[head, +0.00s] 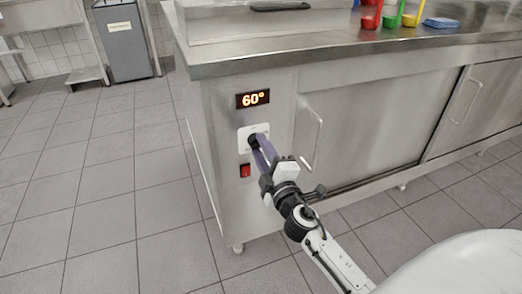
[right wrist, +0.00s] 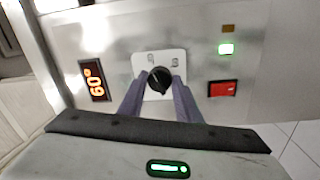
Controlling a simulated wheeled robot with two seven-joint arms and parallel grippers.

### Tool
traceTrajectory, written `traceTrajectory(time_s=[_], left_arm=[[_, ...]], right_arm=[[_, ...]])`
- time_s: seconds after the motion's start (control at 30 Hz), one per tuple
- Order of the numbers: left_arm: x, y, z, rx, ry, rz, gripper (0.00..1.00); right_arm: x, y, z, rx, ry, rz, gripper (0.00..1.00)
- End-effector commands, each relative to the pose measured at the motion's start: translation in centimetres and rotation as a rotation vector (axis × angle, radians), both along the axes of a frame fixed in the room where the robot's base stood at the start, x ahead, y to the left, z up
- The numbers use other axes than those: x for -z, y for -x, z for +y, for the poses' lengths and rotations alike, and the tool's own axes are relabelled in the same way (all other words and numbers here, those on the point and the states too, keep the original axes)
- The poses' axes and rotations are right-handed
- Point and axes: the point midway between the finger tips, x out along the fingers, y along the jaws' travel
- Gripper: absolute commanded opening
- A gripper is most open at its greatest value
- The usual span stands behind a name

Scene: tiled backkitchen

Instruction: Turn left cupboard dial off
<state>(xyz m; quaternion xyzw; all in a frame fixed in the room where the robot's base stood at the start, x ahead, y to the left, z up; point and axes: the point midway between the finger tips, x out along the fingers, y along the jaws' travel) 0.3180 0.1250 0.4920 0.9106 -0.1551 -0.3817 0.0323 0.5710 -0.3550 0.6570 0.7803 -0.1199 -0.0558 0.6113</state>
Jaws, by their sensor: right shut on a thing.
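The black dial (right wrist: 159,80) sits on a white plate (head: 244,144) on the left end of the steel cupboard (head: 222,110). Above it a display (head: 252,98) reads 60°. My right gripper (head: 255,143) reaches the dial, its two purple fingers shut on it. In the right wrist view the fingertips (right wrist: 158,84) lie on both sides of the dial, and the display (right wrist: 95,80) shows sideways at the left. A red switch (head: 245,170) is below the dial; it also shows in the right wrist view (right wrist: 222,88), beside a lit green lamp (right wrist: 226,48). My left gripper is not in view.
A cupboard door handle (head: 314,138) stands out just right of my right gripper. The steel worktop (head: 330,38) overhangs above, with red (head: 371,16), green (head: 393,14) and yellow (head: 412,14) containers. Open tiled floor (head: 100,200) lies to the left.

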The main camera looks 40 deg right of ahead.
Motion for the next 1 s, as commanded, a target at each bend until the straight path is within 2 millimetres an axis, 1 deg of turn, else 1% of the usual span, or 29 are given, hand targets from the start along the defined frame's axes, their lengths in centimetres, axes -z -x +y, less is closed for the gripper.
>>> traceTrajectory(time_s=[0.57, 0.83, 1.0], left_arm=[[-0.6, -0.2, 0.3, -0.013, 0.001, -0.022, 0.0], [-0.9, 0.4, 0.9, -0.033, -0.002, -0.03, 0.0], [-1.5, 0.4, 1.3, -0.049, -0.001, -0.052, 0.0]], right_arm=[[-0.4, 0.0, -0.1, -0.003, 0.537, 0.127, 0.09], [-0.5, 0.0, -0.1, -0.003, 0.786, 0.187, 0.09], [-0.5, 0.0, -0.1, -0.003, 0.929, 0.221, 0.09]])
